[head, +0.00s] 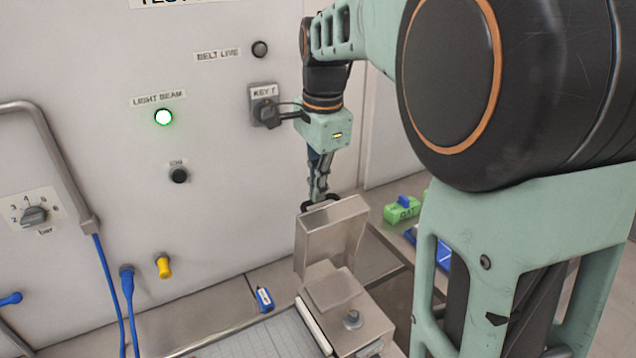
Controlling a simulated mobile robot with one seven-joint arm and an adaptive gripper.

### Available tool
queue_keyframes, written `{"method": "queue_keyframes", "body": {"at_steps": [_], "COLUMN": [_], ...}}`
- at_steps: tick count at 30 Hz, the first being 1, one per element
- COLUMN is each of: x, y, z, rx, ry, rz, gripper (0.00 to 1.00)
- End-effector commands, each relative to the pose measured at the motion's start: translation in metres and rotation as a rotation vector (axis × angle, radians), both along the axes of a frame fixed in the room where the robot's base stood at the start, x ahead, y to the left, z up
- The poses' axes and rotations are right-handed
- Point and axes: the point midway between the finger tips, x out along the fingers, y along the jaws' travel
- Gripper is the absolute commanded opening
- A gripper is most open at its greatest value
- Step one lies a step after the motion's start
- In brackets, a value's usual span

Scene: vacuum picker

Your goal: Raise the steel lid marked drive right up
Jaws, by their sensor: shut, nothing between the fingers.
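A steel lid (326,243) stands up steeply at the back of a small steel box (345,305) in the lower middle of the head view. No "drive" marking is readable on it from here. My gripper (319,203) points down at the lid's top edge, close to its upper left corner. Its fingers are shut with nothing between them. The fingertips are partly hidden at the lid's edge, so I cannot tell whether they touch it.
A grey panel on the left carries a lit green lamp (163,117), a key switch (264,108) and a rotary knob (35,215). A blue-and-white marker-like item (264,299) lies left of the box. A green block (402,210) lies behind right.

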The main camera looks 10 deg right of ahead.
Motion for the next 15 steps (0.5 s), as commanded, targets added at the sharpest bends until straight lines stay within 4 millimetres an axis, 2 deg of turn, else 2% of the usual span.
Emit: {"method": "queue_keyframes", "body": {"at_steps": [1,6,15], "x": [-0.0115,-0.0126,-0.0115], "y": [-0.0015,-0.0025,-0.0026], "z": [-0.0225,-0.0229,-0.0208], "rx": [-0.007,-0.008,-0.009], "ry": [0.054,0.058,0.057], "rz": [0.002,0.001,0.000], "gripper": [0.07,0.25,0.26]}}
